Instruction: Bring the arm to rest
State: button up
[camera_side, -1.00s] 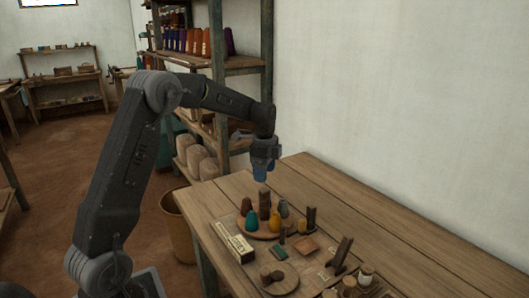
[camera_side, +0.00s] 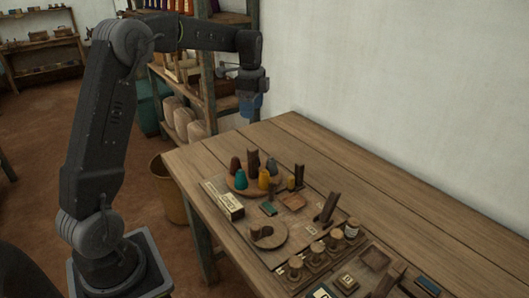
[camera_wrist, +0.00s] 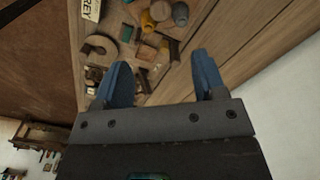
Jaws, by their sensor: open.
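My gripper (camera_side: 250,105) hangs above the far end of the wooden table (camera_side: 390,200) in the side view, clear of everything on it. Its blue fingers point down. In the wrist view my gripper (camera_wrist: 165,85) has its two blue fingers wide apart with nothing between them but the table below. The arm is raised, with the forearm running roughly level to the right.
A round tray (camera_side: 232,187) holds several coloured cones. A labelled box (camera_side: 223,200), a round wooden piece with a notch (camera_side: 268,235) and several small jars lie nearer. Shelves (camera_side: 215,60) stand behind the gripper; a bin (camera_side: 170,190) stands left of the table.

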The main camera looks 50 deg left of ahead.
jog(key=s+d+r+n+t, duration=0.2)
jog(key=s+d+r+n, duration=0.1)
jog(key=s+d, duration=0.35)
jog(key=s+d+r+n+t, duration=0.1)
jog(key=s+d+r+n, duration=0.2)
jog(key=s+d, duration=0.4)
jog(key=s+d+f+n+t, duration=0.2)
jog(key=s+d+f+n, duration=0.2)
jog(key=s+d, duration=0.3)
jog(key=s+n, duration=0.1)
jog(key=s, duration=0.3)
jog(key=shift+s+d+t, duration=0.3)
jog(key=shift+d, duration=0.05)
